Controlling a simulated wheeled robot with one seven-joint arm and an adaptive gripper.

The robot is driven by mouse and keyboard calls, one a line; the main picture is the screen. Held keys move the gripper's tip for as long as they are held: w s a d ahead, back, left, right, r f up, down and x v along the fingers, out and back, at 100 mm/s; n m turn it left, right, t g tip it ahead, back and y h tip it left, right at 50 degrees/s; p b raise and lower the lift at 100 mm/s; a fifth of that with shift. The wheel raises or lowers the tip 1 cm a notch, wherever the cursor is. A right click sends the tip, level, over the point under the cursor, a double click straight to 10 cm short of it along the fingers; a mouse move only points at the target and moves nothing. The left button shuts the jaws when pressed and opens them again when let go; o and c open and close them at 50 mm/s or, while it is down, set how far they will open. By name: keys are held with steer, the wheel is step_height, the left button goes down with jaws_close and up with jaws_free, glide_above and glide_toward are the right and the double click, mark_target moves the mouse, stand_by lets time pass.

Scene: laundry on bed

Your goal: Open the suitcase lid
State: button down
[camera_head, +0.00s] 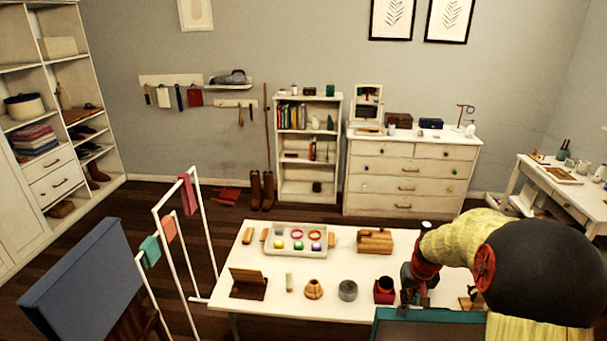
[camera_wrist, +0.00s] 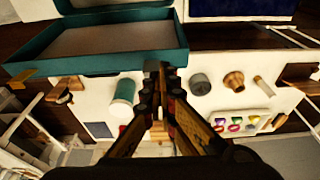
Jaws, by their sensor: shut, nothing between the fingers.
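The teal suitcase (camera_wrist: 100,70) is at the upper left of the wrist view, its pale hollow inside showing. A second teal-rimmed part (camera_wrist: 115,16) joins behind it at the top edge, so the suitcase appears open. In the head view only a teal edge (camera_head: 430,314) and a grey panel below it show at the bottom. My gripper (camera_wrist: 155,66) is shut and empty, its tips overlapping the suitcase's near rim in the wrist view. I cannot tell whether they touch. In the head view my gripper (camera_head: 411,292) is partly hidden beside the suitcase edge.
The white table (camera_head: 262,306) holds a ball tray (camera_head: 293,253), a grey tin (camera_head: 347,290), a wooden pot (camera_head: 313,290) and a red box (camera_head: 384,297). A teal-and-white cylinder (camera_wrist: 122,98) stands close to my fingers. A white drying rack (camera_head: 167,250) and a blue panel (camera_head: 80,275) are left.

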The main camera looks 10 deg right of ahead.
steer(key=s+a+r+n+t+b, duration=0.1)
steer(key=s+a+r+b, duration=0.1)
steer(key=s+a+r, duration=0.3)
steer(key=s+a+r+n+t+b, duration=0.1)
steer(key=s+a+r+b, duration=0.1)
steer(key=s+a+r, duration=0.4)
steer(key=s+a+r+n+b, duration=0.1)
steer(key=s+a+r, duration=0.4)
steer(key=s+a, duration=0.5)
steer(key=s+b, duration=0.1)
steer(key=s, duration=0.4)
steer(key=shift+r+t+y, duration=0.2)
steer(key=shift+t+y, duration=0.1)
steer(key=shift+t, duration=0.1)
steer(key=shift+s+a, duration=0.1)
